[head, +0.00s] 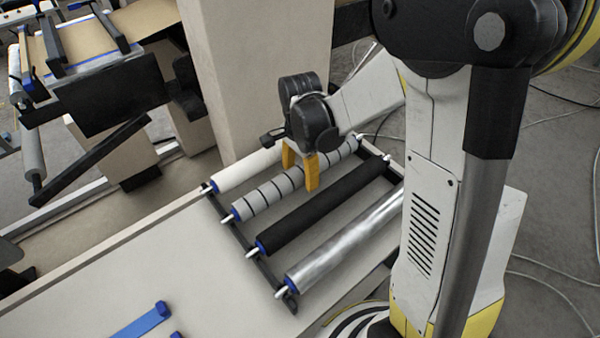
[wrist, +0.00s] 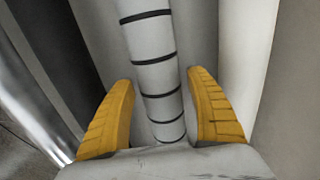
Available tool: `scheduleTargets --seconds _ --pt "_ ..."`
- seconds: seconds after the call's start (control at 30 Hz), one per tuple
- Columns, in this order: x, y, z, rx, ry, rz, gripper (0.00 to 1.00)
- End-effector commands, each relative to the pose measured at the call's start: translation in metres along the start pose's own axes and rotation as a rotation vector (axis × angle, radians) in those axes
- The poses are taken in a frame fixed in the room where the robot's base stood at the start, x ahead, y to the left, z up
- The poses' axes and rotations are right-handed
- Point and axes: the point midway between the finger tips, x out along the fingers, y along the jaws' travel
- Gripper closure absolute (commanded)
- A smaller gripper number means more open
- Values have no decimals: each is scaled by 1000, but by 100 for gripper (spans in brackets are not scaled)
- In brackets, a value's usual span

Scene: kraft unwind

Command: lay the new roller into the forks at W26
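Several rollers lie side by side on a rack: a white one (head: 243,171), a grey one with black rings (head: 268,196), a black one (head: 320,210) and a shiny metal one (head: 345,243). My gripper (head: 299,174) is over the ringed grey roller, with its yellow fingers pointing down. In the wrist view the open fingers stand on either side of the ringed roller (wrist: 153,50), with a gap visible on each side. I cannot tell which roller is the new one. No W26 label is readable, and I cannot make out its forks.
The dark rack rail (head: 236,238) holds the roller ends on a pale bench (head: 120,275). Blue bars (head: 143,320) lie at the bench's front. A beige column (head: 255,75) stands close behind the rack. A machine with brown web (head: 85,38) is at the upper left. Cables cross the floor at right.

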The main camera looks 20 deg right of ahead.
Motion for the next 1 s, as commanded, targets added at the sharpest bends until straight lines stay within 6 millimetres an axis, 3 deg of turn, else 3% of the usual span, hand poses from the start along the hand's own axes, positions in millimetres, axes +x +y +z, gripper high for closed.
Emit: scheduleTargets --seconds 0.03,0.17,0.2,1.0 --pt "0 0 0 0 0 0 50" --pt "0 0 0 0 0 0 90" --pt "0 0 0 0 0 0 94" --pt "-33 0 0 0 0 0 94"
